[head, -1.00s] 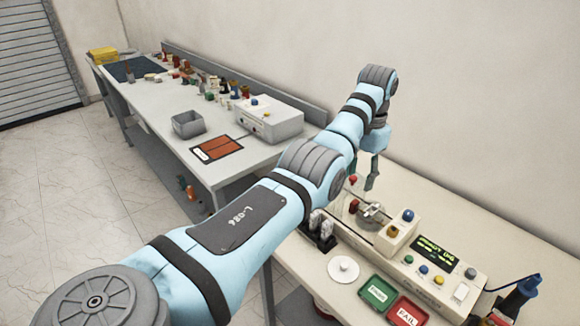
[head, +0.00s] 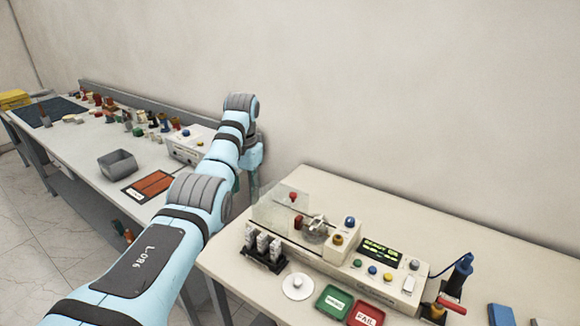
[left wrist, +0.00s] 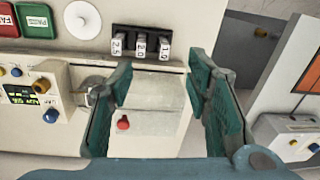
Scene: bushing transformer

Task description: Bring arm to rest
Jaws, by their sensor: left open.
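My left arm reaches out from the lower left in the head view. Its gripper (head: 254,185) hangs at the arm's far end, beside the left edge of the beige test table (head: 480,225). In the left wrist view the gripper (left wrist: 160,73) is open, its two teal fingers apart with nothing held between them. Between and beyond the fingers lie a clear cover (left wrist: 158,92) with a red knob (left wrist: 123,122) and a black rack of numbered blocks (left wrist: 141,43). My right gripper is not in view.
The tester (head: 408,282) with a lit green display stands on the table. In front are a white disc (head: 297,286), a green tray (head: 333,303) and a red FAIL tray (head: 365,313). A second bench with a grey bin (head: 117,163) stands at the left.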

